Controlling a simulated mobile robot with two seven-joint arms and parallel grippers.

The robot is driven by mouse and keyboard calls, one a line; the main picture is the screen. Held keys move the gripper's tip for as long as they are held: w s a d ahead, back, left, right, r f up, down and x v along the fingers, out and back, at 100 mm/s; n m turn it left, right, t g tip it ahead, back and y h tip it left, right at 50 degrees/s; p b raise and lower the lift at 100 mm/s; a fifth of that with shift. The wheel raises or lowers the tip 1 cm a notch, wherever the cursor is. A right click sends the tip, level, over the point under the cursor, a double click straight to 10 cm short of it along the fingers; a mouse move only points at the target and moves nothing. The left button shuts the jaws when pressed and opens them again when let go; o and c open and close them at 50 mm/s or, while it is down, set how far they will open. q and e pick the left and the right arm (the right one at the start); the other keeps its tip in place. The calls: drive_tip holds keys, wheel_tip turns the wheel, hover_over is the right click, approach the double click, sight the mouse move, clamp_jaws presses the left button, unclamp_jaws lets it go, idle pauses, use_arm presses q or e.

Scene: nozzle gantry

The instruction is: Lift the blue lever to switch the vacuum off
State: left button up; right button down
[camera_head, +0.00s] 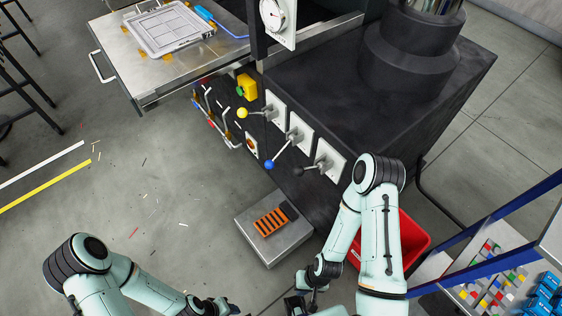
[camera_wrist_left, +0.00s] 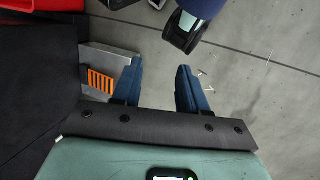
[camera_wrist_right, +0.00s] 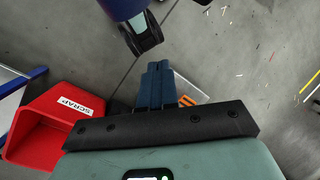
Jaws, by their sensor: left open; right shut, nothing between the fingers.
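The blue lever (camera_head: 269,165) is a rod with a blue ball on its end. It slopes down and out from a white plate (camera_head: 297,138) on the dark machine's side, between a yellow-knobbed lever and a black-knobbed lever. My right gripper (camera_head: 295,304) is low at the bottom of the head view, well away from the lever. Its fingers are shut together and empty in the right wrist view (camera_wrist_right: 156,72). My left gripper is at the bottom edge of the head view, partly cut off; the left wrist view shows its fingers (camera_wrist_left: 158,75) open and empty. Neither wrist view shows the lever.
The yellow-knobbed lever (camera_head: 243,113) and black-knobbed lever (camera_head: 299,172) flank the blue one closely. A grey step box (camera_head: 262,247) with an orange grille stands below. A red scrap bin (camera_wrist_right: 45,122) is beside my right arm. Open floor lies at the left.

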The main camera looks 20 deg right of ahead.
use_arm(q)
drive_tip(key=shift+s+a, duration=0.1)
use_arm(e)
drive_tip(key=shift+s+a, duration=0.1)
wheel_tip(320, 180, down, 5)
drive_tip(key=w+a+m+g+y+b, duration=0.2)
drive_tip(key=a+m+y+b, duration=0.1)
drive_tip(key=m+y+b, duration=0.3)
drive_tip(key=w+r+m+t+y+b, duration=0.25)
drive_tip(key=w+t+b, duration=0.2)
drive_tip(key=w, duration=0.65)
use_arm(q)
wheel_tip(320, 180, down, 13)
drive_tip(key=t+b, duration=0.1)
drive_tip(key=b, duration=0.2)
use_arm(e)
drive_tip(key=w+d+r+m+t, duration=0.3)
drive_tip(key=w+d+r+t, duration=0.1)
drive_tip(key=w+d+t, duration=0.3)
drive_tip(key=w+d+r+m+t+h, duration=0.1)
drive_tip(key=w+d+r+m+t, duration=0.2)
drive_tip(key=w, duration=0.9)
drive_tip(key=d+r+t, duration=0.2)
drive_tip(key=d+t, duration=0.2)
drive_tip(key=t, duration=0.1)
drive_tip(key=shift+d+r+m, duration=0.2)
drive_tip(key=shift+d+m, duration=0.15)
drive_tip(key=shift+d, duration=0.05)
